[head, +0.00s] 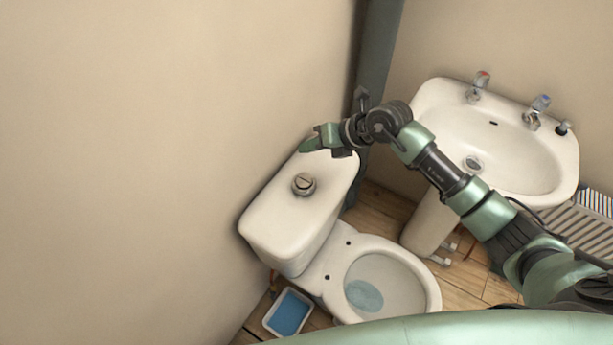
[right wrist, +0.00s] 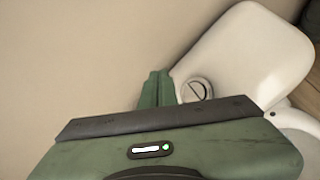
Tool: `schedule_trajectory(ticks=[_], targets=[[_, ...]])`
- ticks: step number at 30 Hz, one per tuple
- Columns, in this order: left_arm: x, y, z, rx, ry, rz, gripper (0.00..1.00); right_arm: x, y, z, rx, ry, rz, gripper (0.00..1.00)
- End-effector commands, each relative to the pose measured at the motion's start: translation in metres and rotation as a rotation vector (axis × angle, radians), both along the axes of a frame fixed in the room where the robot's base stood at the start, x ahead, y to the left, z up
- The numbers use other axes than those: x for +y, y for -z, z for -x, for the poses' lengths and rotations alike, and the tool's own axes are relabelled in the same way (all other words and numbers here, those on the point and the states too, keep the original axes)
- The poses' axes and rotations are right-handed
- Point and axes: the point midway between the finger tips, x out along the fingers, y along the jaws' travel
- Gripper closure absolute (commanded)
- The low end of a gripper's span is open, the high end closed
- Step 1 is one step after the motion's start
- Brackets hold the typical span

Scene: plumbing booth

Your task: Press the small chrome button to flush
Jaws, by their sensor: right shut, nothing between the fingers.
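The round chrome flush button (head: 303,184) sits in the middle of the white cistern lid (head: 275,222). A line splits its top into two parts, and I cannot tell for sure which is the small one. My right gripper (head: 309,146) is shut and empty, over the far end of the cistern, apart from the button. In the right wrist view its closed green fingers (right wrist: 158,88) appear just left of the button (right wrist: 195,90), which is partly hidden behind the gripper body. My left gripper is not in view.
A white washbasin (head: 520,160) with taps stands at the right, under my right arm. A blue-filled tray (head: 288,312) lies on the wooden floor.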

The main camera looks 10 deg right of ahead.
Motion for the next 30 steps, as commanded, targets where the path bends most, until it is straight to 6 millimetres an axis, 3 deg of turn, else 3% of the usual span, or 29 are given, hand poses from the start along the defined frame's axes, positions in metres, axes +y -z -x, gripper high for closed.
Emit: schedule_trajectory(ticks=[17, 30], targets=[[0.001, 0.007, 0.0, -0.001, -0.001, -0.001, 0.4, -0.002, 0.01, 0.0, 0.005, 0.0, 0.01, 1.0], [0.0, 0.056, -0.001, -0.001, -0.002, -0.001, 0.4, -0.002, 0.068, 0.001, 0.005, 0.0, 0.009, 1.0]])
